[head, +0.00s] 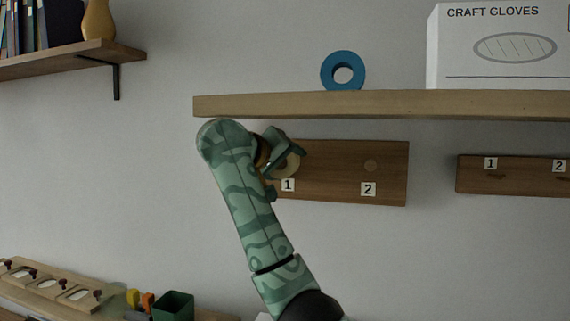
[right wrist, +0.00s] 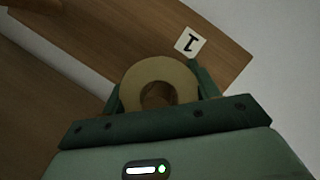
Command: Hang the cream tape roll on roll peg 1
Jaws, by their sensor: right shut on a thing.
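The cream tape roll (head: 293,164) is held in my right gripper (head: 285,168), in front of the left part of the wooden peg board (head: 330,185). In the right wrist view the roll (right wrist: 160,66) sits between the two fingers of my right gripper (right wrist: 157,88), its hole facing the camera. The label 1 (head: 288,185) shows just below the roll. Roll peg 1 is hidden behind the roll and gripper; I cannot tell whether it is inside the hole. Roll peg 2 (head: 370,166) is bare. My left gripper is not in view.
A wooden shelf (head: 400,104) runs just above the peg board and my right gripper. It carries a blue tape roll (head: 343,71) and a craft gloves box (head: 490,50). Another labelled board (head: 515,177) hangs to the right. A green bin (head: 173,305) stands low at left.

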